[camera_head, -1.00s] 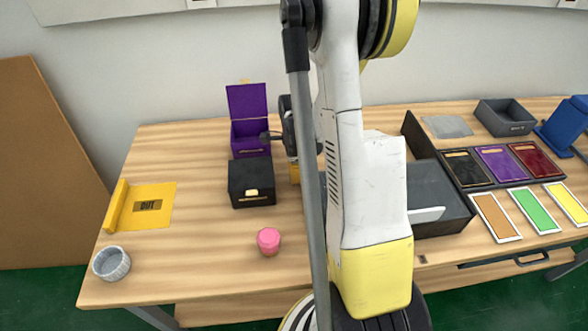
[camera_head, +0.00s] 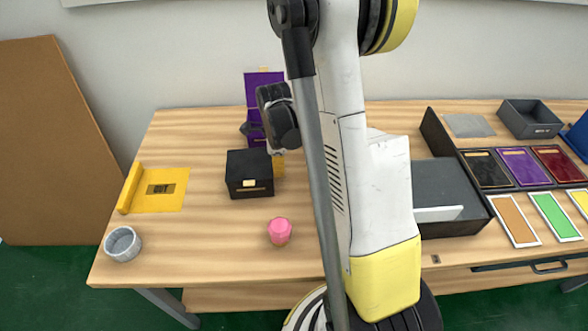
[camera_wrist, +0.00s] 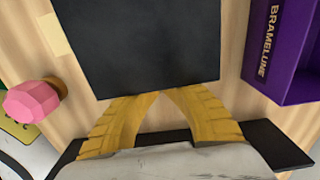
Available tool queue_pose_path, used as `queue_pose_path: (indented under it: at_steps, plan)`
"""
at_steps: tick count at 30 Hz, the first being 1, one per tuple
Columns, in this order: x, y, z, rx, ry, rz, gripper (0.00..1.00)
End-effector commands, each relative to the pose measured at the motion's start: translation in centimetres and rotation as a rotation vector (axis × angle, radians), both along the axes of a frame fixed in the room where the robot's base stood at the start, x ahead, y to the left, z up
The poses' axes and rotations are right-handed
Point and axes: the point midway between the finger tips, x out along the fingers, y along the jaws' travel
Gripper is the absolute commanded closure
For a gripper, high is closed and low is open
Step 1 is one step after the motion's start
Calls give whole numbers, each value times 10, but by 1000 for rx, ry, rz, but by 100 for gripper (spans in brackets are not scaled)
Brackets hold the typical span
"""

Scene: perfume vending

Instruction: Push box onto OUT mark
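A closed black box (camera_head: 249,174) with a gold tag on its front stands on the table, right of the yellow OUT mark (camera_head: 166,190), with bare wood between them. My gripper (camera_head: 279,166) is low at the box's right side, its yellow fingers partly hidden by the box and arm. In the wrist view, the two yellow fingertips (camera_wrist: 160,92) come together at the edge of the black box (camera_wrist: 140,45). They hold nothing between them and appear to touch the box's side. The OUT mark has a raised yellow bar along its left edge.
An open purple box (camera_head: 264,90) stands behind the black box. A pink faceted object (camera_head: 280,231) is in front, and a grey round bowl (camera_head: 122,244) is at the front left. A dark open box (camera_head: 447,197) and coloured cards are to the right.

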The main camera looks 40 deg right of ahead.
Motion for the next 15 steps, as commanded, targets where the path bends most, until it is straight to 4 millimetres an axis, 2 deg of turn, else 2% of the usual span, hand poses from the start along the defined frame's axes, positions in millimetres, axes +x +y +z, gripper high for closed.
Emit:
queue_pose_path:
  at_steps: [3, 15]
  plan:
    - [21, 32, -1, 0, 0, 7, 100]
    - [89, 131, 0, 0, 0, 5, 100]
